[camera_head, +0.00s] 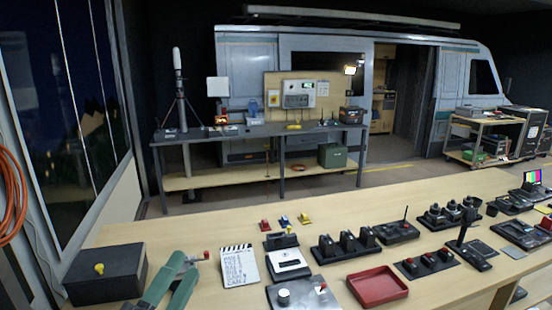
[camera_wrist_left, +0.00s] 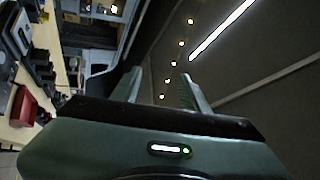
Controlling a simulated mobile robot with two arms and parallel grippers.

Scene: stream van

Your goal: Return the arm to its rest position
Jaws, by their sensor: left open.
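My left arm comes in at the lower left of the head view, green, above the near table's left end. Its gripper (camera_head: 194,259) is between the black box and the clapperboard, small and partly unclear there. In the left wrist view the two fingers of the left gripper (camera_wrist_left: 163,92) stand apart with nothing between them. Behind them are the dark ceiling and a row of lights. My right gripper is in neither view.
The near table (camera_head: 225,217) holds a black box (camera_head: 105,280) with a yellow knob, a clapperboard (camera_head: 239,265), a red tray (camera_head: 378,287) and several black devices. A workbench (camera_head: 250,134) and a van (camera_head: 330,45) stand behind. The table's back left is bare.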

